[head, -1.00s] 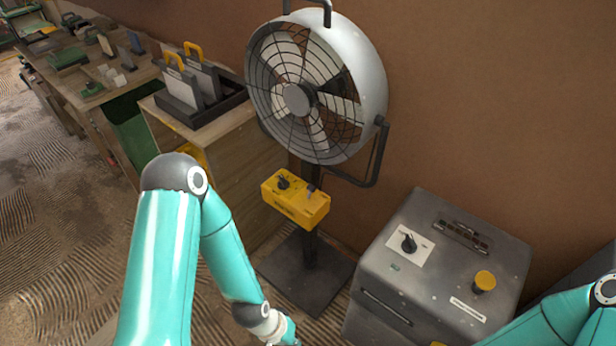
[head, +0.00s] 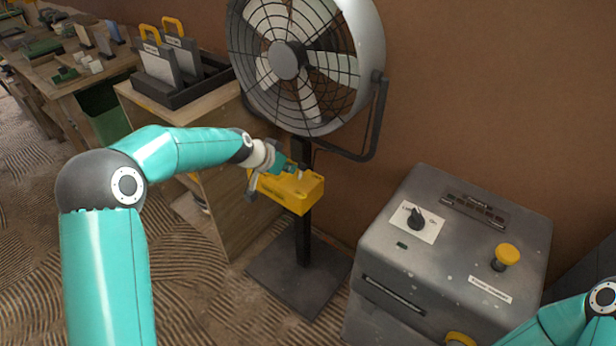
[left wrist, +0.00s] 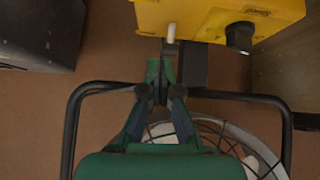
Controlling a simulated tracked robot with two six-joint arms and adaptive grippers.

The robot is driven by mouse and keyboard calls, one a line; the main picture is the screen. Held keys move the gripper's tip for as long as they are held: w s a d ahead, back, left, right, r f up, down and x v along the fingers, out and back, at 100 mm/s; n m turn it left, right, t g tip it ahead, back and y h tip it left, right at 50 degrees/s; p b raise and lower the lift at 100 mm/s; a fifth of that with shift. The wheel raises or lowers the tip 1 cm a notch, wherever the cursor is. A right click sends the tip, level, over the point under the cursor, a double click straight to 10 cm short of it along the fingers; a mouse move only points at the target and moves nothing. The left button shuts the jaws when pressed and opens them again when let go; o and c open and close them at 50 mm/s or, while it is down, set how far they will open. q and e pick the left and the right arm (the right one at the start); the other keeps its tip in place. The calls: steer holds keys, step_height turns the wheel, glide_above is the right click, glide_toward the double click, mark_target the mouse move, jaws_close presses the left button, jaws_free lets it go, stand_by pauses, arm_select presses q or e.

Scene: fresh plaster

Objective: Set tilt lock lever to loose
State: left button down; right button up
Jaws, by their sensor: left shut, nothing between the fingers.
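A yellow control box (head: 306,195) is on the pole of a standing fan (head: 305,65). In the left wrist view the box (left wrist: 205,15) is at the top, with a black knob (left wrist: 240,37) and a short pale-ended lever (left wrist: 171,32). I cannot read which of its settings the lever is at. My left gripper (head: 296,168) is at the top of the box, hiding part of it. In the left wrist view its green fingers (left wrist: 160,65) are shut and empty, with their tips just below the lever; contact cannot be told. My right gripper is out of view.
A grey machine (head: 450,255) with a dial and yellow button stands right of the fan. A wooden cabinet (head: 225,215) with a black tray (head: 190,95) stands left. The fan's bracket (head: 375,125) curves close above the box. A brown wall is behind.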

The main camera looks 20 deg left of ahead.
mark_target(301, 172)
arm_select(q)
steer(key=r, duration=0.1)
steer(key=w+r, duration=0.1)
steer(key=a+r, duration=0.1)
steer(key=shift+w+r+m+t, duration=0.15)
steer(key=shift+w+m+t, duration=0.15)
steer(key=shift+t, duration=0.1)
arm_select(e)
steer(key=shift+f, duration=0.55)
arm_select(q)
steer(key=x, duration=1)
steer(key=shift+p, duration=0.3)
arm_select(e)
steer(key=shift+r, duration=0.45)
